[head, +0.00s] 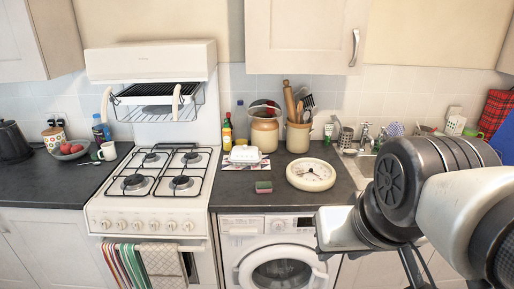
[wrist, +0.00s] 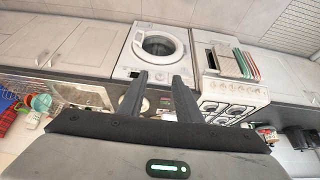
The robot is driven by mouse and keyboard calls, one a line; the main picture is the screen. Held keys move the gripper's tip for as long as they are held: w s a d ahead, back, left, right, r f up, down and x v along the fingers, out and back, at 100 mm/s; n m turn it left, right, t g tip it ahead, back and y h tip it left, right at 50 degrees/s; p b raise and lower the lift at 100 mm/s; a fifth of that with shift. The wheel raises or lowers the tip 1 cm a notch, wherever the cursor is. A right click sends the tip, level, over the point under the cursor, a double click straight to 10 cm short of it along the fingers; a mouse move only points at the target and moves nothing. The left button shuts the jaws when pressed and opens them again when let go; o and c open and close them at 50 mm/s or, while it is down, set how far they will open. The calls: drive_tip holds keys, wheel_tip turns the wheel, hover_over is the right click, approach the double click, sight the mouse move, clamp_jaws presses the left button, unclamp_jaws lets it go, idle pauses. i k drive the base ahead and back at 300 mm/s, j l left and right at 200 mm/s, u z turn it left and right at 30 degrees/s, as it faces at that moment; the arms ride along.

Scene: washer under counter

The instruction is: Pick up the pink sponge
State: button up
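The pink sponge (head: 263,187) is a small block, green on top with a pinkish side. It lies on the dark counter above the washer, near the front edge and left of a round cream clock. My gripper (wrist: 162,80) is open and empty, its two dark fingers apart in the wrist view. In the head view my arm reaches in from the right, and its pale end stands in front of the counter, right of the sponge and apart from it.
The cream clock (head: 311,174) lies close right of the sponge. A white butter dish (head: 245,154) and bottles stand behind it. The stove (head: 155,185) is to the left, the washer (head: 275,255) below. A utensil crock (head: 299,136) stands at the back.

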sight(261, 187)
drive_tip(key=i+j, duration=0.15)
drive_tip(key=i, duration=0.3)
drive_tip(key=i+j, duration=0.15)
drive_tip(key=i, duration=0.25)
drive_tip(key=i+j, duration=0.2)
drive_tip(key=i, duration=0.25)
